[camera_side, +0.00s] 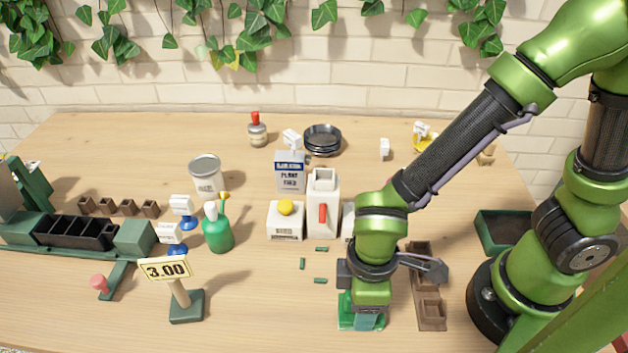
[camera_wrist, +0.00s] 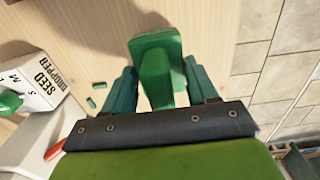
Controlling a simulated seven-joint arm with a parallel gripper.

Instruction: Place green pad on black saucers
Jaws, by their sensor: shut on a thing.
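The green pad (camera_wrist: 155,62) is a green block with a raised upright grip, seen in the wrist view. My gripper (camera_wrist: 159,80) has its teal fingers on both sides of that grip and is shut on it. In the side view my gripper (camera_side: 362,318) points down near the table's front edge, with a green edge of the pad (camera_side: 345,322) showing at the fingers. Whether the pad touches the table is unclear. The black saucers (camera_side: 322,140) are stacked at the back middle of the table, far from my gripper and out of the wrist view.
A plant feed box (camera_side: 290,172), a white jug (camera_side: 323,210) and a box with a yellow knob (camera_side: 285,221) stand between my gripper and the saucers. A brown cell tray (camera_side: 430,305) lies right of my gripper. Small green strips (camera_side: 320,281) lie nearby.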

